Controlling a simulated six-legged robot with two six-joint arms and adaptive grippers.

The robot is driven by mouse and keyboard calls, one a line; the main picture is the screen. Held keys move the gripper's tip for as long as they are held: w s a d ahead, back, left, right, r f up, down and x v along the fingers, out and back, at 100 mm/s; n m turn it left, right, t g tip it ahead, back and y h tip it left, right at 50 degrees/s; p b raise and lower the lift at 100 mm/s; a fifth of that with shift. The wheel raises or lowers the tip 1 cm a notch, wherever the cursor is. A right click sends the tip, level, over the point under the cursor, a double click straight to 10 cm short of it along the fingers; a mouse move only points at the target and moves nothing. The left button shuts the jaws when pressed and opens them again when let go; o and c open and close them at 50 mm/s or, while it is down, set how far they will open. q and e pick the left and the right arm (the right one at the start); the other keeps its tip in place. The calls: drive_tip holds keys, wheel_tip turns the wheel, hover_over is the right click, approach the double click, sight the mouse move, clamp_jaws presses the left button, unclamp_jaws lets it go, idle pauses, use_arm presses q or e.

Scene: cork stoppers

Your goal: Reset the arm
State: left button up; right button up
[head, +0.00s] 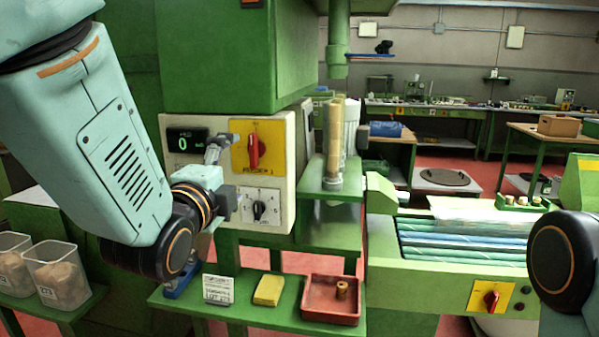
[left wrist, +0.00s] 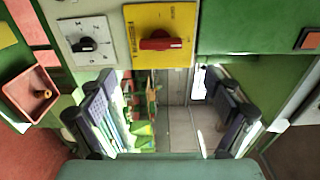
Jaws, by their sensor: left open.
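My left arm comes in from the left in the head view. Its gripper (head: 226,172) is open and empty in front of the beige control panel (head: 180,160). The gripper points at the panel near the red rotary switch (head: 254,150) on its yellow plate and the black dial (head: 259,210) below it. In the left wrist view the two fingers of the gripper (left wrist: 162,112) are spread wide with nothing between them. The red switch (left wrist: 160,43) and black dial (left wrist: 86,45) also show there. Part of my right arm is at the right edge; its gripper is out of view.
A red tray (head: 331,316) with a cork stopper (head: 342,289), a yellow pad (head: 269,290) and a label card (head: 218,289) are on the green shelf below. Clear bins (head: 58,274) stand at left. A green conveyor machine (head: 440,280) is at right.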

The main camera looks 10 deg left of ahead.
sight(252, 152)
use_arm(q)
drive_tip(key=w, duration=1.1)
drive_tip(key=shift+w+d, duration=0.15)
drive_tip(key=shift+w, duration=0.05)
drive_tip(key=shift+s+r, duration=0.1)
drive_tip(key=shift+s, duration=0.05)
